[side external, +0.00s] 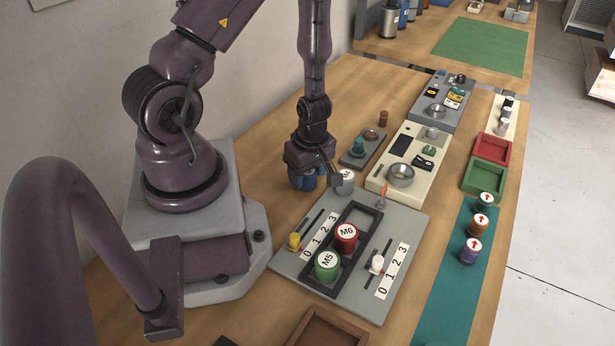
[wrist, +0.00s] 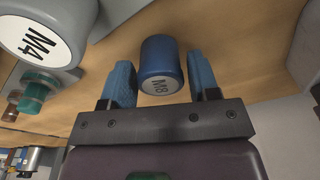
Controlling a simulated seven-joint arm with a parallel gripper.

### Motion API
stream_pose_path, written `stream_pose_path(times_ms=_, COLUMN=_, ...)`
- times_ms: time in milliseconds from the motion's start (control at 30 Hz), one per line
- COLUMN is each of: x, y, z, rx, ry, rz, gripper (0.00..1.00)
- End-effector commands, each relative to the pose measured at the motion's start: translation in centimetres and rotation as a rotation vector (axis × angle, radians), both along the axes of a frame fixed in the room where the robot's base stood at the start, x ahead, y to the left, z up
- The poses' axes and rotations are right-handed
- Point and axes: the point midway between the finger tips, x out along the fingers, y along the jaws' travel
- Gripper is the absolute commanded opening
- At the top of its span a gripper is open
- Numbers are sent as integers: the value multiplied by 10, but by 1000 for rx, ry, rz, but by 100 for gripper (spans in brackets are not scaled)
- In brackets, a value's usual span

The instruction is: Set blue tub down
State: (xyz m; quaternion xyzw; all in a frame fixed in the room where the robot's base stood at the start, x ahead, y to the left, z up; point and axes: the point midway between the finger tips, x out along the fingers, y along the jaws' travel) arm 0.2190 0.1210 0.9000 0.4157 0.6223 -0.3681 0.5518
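The blue tub (wrist: 160,62), labelled M8 on its white top, is between the two blue fingers of my gripper (wrist: 162,82) in the wrist view. Thin strips of wood show between the tub and each finger, so the fingers look open around it, not clamped. The tub's top faces my palm. In the side view my gripper (side external: 306,181) points down, low over the wooden table behind the grey board; there the blue tub is hard to tell from the blue fingers. Whether its base rests on the table is hidden.
A grey tub labelled M4 (wrist: 42,32) stands close beside my gripper; it also shows in the side view (side external: 343,184). The grey board (side external: 398,222) in front carries a red M6 tub (side external: 346,238) and a green M5 tub (side external: 327,266).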

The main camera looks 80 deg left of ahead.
Motion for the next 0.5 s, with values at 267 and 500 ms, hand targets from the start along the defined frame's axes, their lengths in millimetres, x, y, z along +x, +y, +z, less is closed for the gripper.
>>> stream_pose_path(times_ms=267, x=0, y=0, z=0, rx=0, ry=0, rz=0, gripper=13)
stream_pose_path(times_ms=500, x=0, y=0, z=1, rx=1, ry=0, rz=-1, gripper=13)
